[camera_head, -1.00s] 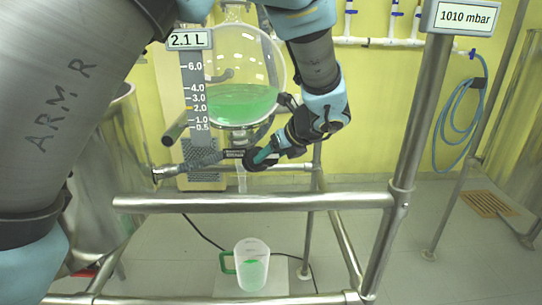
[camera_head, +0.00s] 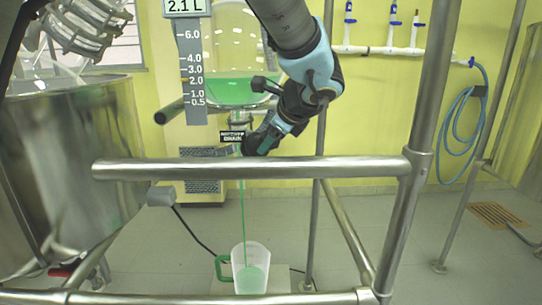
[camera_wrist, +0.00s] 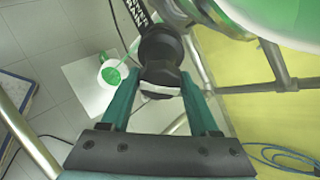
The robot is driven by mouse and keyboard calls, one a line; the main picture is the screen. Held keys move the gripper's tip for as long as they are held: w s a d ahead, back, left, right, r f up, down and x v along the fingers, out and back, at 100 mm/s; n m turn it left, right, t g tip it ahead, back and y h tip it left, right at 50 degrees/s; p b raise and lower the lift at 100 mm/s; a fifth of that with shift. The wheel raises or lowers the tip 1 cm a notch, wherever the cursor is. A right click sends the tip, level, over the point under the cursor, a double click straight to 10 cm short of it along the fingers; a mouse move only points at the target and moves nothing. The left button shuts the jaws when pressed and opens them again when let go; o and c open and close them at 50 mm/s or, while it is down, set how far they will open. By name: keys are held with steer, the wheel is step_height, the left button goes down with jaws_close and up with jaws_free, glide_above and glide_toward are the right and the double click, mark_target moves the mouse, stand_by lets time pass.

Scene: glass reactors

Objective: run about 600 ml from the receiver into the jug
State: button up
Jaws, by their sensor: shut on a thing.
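The receiver (camera_head: 231,45) is a clear glass vessel with green liquid in its lower part, beside a grey litre scale (camera_head: 193,70) and under a 2.1 L display (camera_head: 185,6). My gripper (camera_head: 257,143) is at the drain below it; in the wrist view its teal fingers (camera_wrist: 158,92) are shut on a black valve knob (camera_wrist: 160,60). A thin green stream (camera_head: 243,205) falls from the drain into the jug. The translucent jug (camera_head: 252,257), with a green handle, stands on the floor plate below and holds green liquid. It also shows in the wrist view (camera_wrist: 112,73).
A steel rail (camera_head: 250,167) crosses in front, between me and the drain, joined to an upright post (camera_head: 410,140) on the right. A steel vessel (camera_head: 75,150) stands at left. A blue hose (camera_head: 455,130) hangs on the far wall.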

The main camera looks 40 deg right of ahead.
steer(key=shift+f+n+b, duration=0.25)
steer(key=shift+n+b, duration=0.55)
steer(key=shift+b, duration=0.35)
steer(key=shift+r+h+b, duration=0.1)
steer(key=shift+h+b, duration=0.2)
steer(key=shift+b, duration=0.05)
steer(key=shift+r+n, duration=0.1)
steer(key=shift+n, duration=0.2)
steer(key=o, duration=1.4)
steer(key=shift+s, duration=0.1)
steer(key=v, duration=1)
steer(key=shift+s+a+r+b, duration=0.15)
steer(key=shift+s+r+b, duration=0.05)
steer(key=shift+s+b, duration=0.15)
